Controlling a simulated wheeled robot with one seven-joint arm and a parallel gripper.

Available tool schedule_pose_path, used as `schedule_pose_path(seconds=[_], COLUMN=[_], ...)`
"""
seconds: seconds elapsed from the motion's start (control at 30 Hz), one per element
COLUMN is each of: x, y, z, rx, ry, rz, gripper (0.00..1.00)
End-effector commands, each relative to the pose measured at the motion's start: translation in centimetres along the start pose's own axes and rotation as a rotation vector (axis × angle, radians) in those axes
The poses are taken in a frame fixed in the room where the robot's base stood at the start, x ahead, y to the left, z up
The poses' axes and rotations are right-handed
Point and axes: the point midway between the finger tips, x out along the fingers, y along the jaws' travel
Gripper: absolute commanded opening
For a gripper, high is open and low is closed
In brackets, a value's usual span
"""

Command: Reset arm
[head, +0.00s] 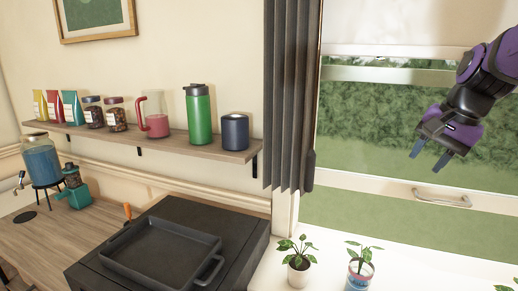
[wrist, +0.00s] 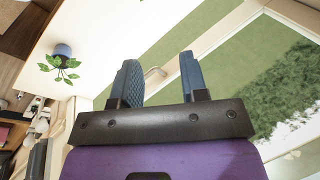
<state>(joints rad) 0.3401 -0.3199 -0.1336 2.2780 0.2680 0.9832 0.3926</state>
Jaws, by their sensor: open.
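My gripper (head: 428,155) is at the upper right of the head view, raised in front of the window, with its blue fingers pointing down and left. In the wrist view my gripper (wrist: 160,80) shows both blue fingers apart with nothing between them. It is open and empty, and it touches nothing that I can see.
A shelf (head: 190,145) holds a green bottle (head: 199,115), a dark canister (head: 235,132) and several jars. Below are a black tray (head: 165,250) and potted plants (head: 298,268) on the sill. A grey curtain (head: 290,95) hangs left of the window. The space around my gripper looks clear.

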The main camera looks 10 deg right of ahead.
Motion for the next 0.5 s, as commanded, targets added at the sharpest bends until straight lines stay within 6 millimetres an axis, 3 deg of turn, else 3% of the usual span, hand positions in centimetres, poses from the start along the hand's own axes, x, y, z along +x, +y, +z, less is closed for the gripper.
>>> schedule_pose_path(seconds=[0.03,0.2,0.4,0.5], x=[-0.4,-1.0,-1.3,-1.3], y=[-0.3,-0.3,1.0,1.7], z=[2.1,8.0,13.3,14.8], rx=[-0.100,-0.437,-0.790,-0.911], ry=[0.015,0.072,0.148,0.178], rz=[0.000,0.013,0.031,0.039], gripper=[0.40,0.40,0.40,0.40])
